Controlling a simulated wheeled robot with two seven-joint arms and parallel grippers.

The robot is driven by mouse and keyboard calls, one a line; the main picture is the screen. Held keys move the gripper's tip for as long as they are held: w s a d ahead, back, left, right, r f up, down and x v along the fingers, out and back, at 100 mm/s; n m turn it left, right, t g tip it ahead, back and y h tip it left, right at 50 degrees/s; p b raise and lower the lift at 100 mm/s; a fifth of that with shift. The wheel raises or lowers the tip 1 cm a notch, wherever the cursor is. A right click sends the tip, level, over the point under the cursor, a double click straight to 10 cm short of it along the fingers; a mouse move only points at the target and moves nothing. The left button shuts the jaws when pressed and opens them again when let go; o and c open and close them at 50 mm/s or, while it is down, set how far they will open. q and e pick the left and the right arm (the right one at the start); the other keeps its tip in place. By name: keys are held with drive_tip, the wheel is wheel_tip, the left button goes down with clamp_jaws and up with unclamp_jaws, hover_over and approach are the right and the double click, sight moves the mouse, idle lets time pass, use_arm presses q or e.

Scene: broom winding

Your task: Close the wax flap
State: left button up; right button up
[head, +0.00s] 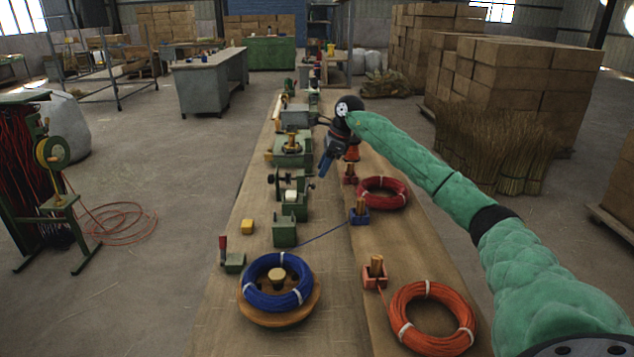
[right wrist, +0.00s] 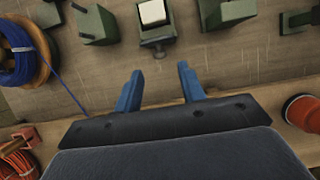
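A green fixture (head: 291,205) with a pale, wax-like block (head: 291,196) stands on the bench, left of my right gripper. In the right wrist view the pale block (right wrist: 152,12) sits on a green base (right wrist: 155,38) at the top edge, beyond the fingertips. I cannot tell clearly which part is the flap or how far it stands open. My right gripper (head: 325,166) hangs above the bench, and its blue fingers (right wrist: 159,70) are apart with nothing between them. My left gripper is not in view.
A blue wire coil (head: 277,282) on a wooden spool stands at the near left. A red coil (head: 382,193) and an orange coil (head: 432,317) lie to the right. Other green fixtures (head: 292,150) line the bench.

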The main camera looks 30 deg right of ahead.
drive_tip(key=shift+p+x, duration=0.5)
drive_tip(key=shift+x, duration=2.3)
clamp_jaws()
